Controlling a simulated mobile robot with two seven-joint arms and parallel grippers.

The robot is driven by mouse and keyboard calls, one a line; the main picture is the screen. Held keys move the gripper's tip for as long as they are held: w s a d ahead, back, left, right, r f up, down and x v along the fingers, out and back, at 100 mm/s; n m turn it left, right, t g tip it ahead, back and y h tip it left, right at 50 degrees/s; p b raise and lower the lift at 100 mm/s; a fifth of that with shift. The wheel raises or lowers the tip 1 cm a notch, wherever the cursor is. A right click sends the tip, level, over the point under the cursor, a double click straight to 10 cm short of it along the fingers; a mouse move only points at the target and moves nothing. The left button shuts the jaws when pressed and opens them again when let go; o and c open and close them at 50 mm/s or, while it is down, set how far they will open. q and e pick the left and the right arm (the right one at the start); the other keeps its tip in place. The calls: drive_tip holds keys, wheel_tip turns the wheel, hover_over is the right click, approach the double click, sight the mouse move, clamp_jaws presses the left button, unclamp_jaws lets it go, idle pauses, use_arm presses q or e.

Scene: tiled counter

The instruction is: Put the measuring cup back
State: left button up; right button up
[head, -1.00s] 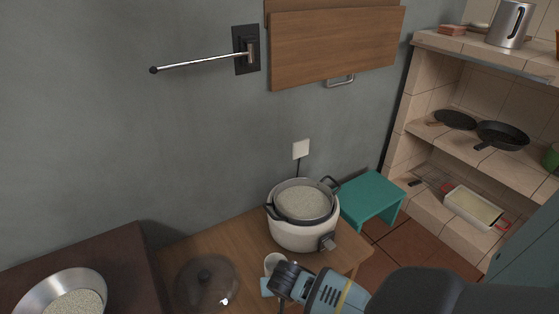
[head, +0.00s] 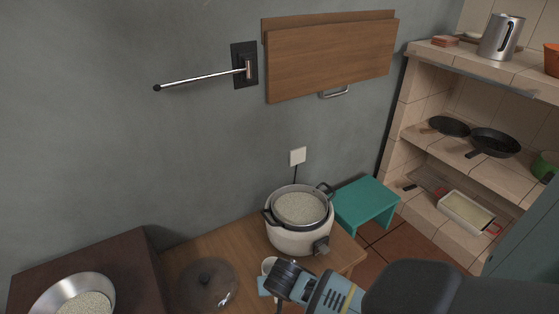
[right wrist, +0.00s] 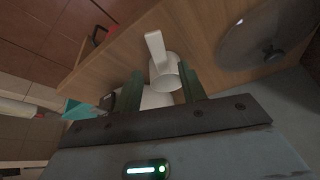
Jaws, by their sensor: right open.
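The white measuring cup (right wrist: 163,72) with its flat handle is at the wooden table in the right wrist view. It lies between or just beyond the tips of my right gripper (right wrist: 162,88), whose two green fingers are apart. I cannot tell whether they touch it. In the head view the cup (head: 268,264) shows only partly, behind my right gripper (head: 266,284). The rice cooker (head: 298,238), with pale grains in its pot, stands just behind the cup. My left gripper is out of view.
A glass lid (head: 207,287) lies left of the cup on the wooden table (head: 240,240). A metal bowl of grains (head: 42,302) is on the dark surface at far left. A teal stool (head: 366,200) stands right of the cooker, before tiled shelves (head: 420,140).

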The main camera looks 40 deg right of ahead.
drive_tip(key=shift+p+v, duration=0.65)
drive_tip(key=shift+v, duration=1.25)
drive_tip(key=shift+s, duration=0.1)
drive_tip(key=s+a+f+n+y, duration=0.25)
drive_tip(key=s+f, duration=0.25)
drive_tip(key=s, duration=0.5)
drive_tip(key=s+a+r+n, duration=0.1)
drive_tip(key=s+a+n, duration=0.1)
drive_tip(key=s, duration=0.7)
drive_tip(key=s+a+r+n+t+y, duration=0.1)
drive_tip(key=s+a+r+n, duration=0.1)
drive_tip(key=s, duration=0.7)
drive_tip(key=s+a+r+n, duration=0.1)
drive_tip(key=s+a+n, duration=0.1)
drive_tip(key=s, duration=0.7)
drive_tip(key=shift+a+r+n+t+y, duration=0.35)
drive_tip(key=shift+r+t, duration=0.05)
drive_tip(key=shift+s, duration=0.1)
